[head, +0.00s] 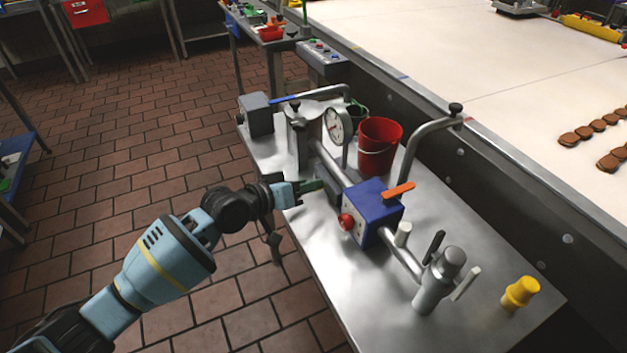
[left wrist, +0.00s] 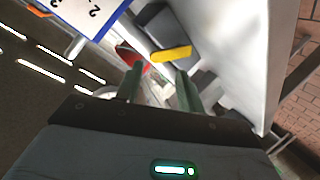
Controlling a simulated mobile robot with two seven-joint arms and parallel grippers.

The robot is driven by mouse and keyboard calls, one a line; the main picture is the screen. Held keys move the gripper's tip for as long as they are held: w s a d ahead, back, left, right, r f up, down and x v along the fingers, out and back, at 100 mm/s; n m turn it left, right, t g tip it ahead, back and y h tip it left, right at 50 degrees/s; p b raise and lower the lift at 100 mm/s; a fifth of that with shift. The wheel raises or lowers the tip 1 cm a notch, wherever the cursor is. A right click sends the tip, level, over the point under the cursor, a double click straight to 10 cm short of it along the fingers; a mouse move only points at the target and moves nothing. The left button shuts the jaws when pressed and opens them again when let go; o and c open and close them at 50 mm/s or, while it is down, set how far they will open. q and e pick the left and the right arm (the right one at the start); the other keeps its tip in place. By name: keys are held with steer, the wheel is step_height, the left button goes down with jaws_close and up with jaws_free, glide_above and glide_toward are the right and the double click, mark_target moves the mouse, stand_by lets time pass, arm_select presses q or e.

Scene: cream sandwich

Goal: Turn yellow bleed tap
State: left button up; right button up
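The yellow bleed tap (left wrist: 171,54) shows in the left wrist view as a short yellow bar on a dark grey block. In the head view I cannot make out this bar; a dark grey part (head: 328,186) sits on the pipe beside the blue box there. My left gripper (head: 318,185) reaches in from the left, close to that grey part. In the left wrist view its two green fingers (left wrist: 160,82) stand apart with nothing between them, and the yellow bar lies just beyond their tips. My right gripper is not in view.
The blue box (head: 372,213) with a red knob and orange lever stands right of the gripper. A gauge (head: 338,125) and red bucket (head: 379,146) stand behind. A yellow fitting (head: 520,292) stands on the metal table (head: 340,290) at the right. Open floor lies left.

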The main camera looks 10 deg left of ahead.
arm_select(q)
steer(key=s+m+p, duration=0.1)
steer(key=m, duration=0.3)
steer(key=s+a+r+m+p, duration=0.1)
steer(key=m, duration=0.3)
steer(key=s+a+m+p, duration=0.1)
steer(key=m, duration=0.3)
steer(key=shift+a+r+m, duration=0.2)
steer(key=shift+m, duration=0.2)
steer(key=shift+s+a+f+m+p, duration=0.15)
steer(key=shift+s+m+p, duration=0.15)
steer(key=shift+m, duration=0.4)
steer(key=shift+s+a+f+m, duration=0.1)
steer(key=shift+s+f+m, duration=0.1)
steer(key=shift+m, duration=0.2)
steer(key=b+x, duration=0.1)
steer(key=x, duration=0.5)
steer(key=shift+w+d+f, duration=0.15)
steer(key=shift+w+d, duration=0.05)
steer(key=shift+d, duration=0.1)
steer(key=shift+w+d+f, duration=0.1)
steer(key=shift+w+d, duration=0.3)
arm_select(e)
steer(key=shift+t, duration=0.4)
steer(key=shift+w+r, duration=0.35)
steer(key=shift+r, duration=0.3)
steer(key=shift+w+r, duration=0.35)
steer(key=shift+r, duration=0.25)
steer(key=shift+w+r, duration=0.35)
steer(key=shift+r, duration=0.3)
